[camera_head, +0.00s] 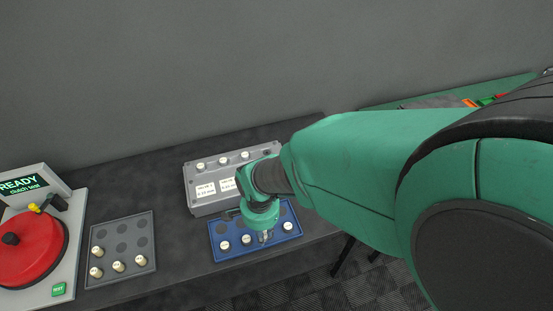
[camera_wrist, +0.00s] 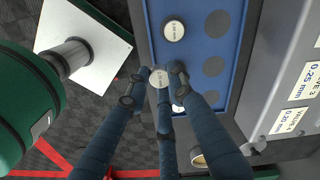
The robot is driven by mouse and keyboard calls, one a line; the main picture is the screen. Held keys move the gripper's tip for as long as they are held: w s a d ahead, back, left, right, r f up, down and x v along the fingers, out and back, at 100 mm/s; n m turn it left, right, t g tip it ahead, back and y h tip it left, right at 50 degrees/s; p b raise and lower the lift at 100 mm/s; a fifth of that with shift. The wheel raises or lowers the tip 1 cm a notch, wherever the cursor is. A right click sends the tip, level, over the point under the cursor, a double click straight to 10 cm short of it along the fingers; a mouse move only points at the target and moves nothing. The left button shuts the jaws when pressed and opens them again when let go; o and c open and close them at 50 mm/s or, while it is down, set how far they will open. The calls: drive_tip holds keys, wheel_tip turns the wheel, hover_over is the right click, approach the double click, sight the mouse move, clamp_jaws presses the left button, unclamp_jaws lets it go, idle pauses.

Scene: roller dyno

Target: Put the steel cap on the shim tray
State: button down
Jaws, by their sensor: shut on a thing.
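My gripper (camera_head: 264,236) is low over the front row of the blue tray (camera_head: 226,256). In the wrist view its dark fingers (camera_wrist: 160,85) are closed around a small round pale cap (camera_wrist: 159,78) with print on its top. The cap is near the tray's edge; I cannot tell whether it touches the tray. A silvery part shows below the gripper in the head view. A printed cap (camera_wrist: 174,30) sits in the tray beside the fingers. Another pale piece (camera_wrist: 179,107) is partly hidden by a finger. I cannot tell which tray is the shim tray.
A grey tray (camera_head: 150,262) with several pale caps and empty recesses lies to the left. A grey box (camera_head: 203,207) with labels and pale caps on top stands behind the blue tray. A red-disc tester (camera_head: 30,250) stands far left. Bare bench separates these.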

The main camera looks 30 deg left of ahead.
drive_tip(key=w+a, duration=0.4)
drive_tip(key=a, duration=0.1)
drive_tip(key=w+a+f+b, duration=0.1)
drive_tip(key=w+a, duration=0.1)
drive_tip(key=a, duration=0.1)
drive_tip(key=shift+f+b, duration=0.4)
drive_tip(key=shift+f, duration=1.3)
drive_tip(key=shift+f, duration=0.1)
drive_tip(key=c, duration=1.8)
unclamp_jaws()
drive_tip(key=shift+s, duration=0.1)
wheel_tip(320, 180, up, 12)
drive_tip(key=p, duration=0.2)
